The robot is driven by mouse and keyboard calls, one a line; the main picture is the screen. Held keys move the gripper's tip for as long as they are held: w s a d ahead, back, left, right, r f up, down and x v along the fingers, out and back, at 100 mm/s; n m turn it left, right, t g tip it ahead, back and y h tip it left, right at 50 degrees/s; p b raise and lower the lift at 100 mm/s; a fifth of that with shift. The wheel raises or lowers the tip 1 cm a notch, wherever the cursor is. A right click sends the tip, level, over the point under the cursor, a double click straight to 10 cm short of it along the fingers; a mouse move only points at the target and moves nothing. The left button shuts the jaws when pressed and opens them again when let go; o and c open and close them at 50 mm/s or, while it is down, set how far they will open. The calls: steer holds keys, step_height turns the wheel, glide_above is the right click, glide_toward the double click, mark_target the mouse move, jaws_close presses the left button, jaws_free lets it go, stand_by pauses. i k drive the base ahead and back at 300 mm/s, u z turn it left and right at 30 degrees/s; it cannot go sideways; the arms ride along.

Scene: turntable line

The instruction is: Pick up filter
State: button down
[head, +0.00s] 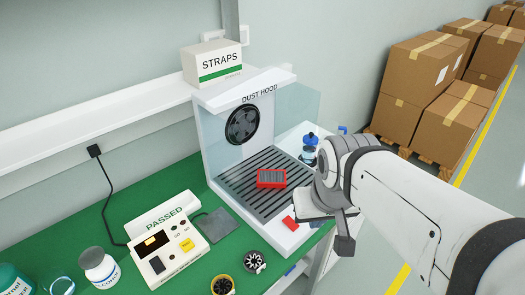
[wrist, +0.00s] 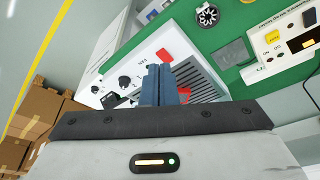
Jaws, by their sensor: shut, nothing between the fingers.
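The likely filter is a red-framed block with a grey top (head: 271,178), lying on the slatted grate inside the dust hood (head: 211,158). In the wrist view, a bit of red (wrist: 184,92) shows beside the fingers, with the rest hidden; it may be the same block. My gripper (wrist: 163,72) is shut and empty, its blue-grey fingers together over the hood's front area. In the head view, my gripper's end is right of the red block and apart from it, with the fingertips hard to make out.
The hood has clear side panels and a red piece (head: 290,223) on its front ledge. The PASSED tester (head: 165,238) and round parts (head: 252,261) are on the green bench. Cartons (head: 420,75) stand at right.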

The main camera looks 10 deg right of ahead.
mark_target(275, 178)
steer(key=u, duration=2.85)
steer(key=k, duration=1.3)
steer(key=z, duration=2)
steer(key=i, duration=0.9)
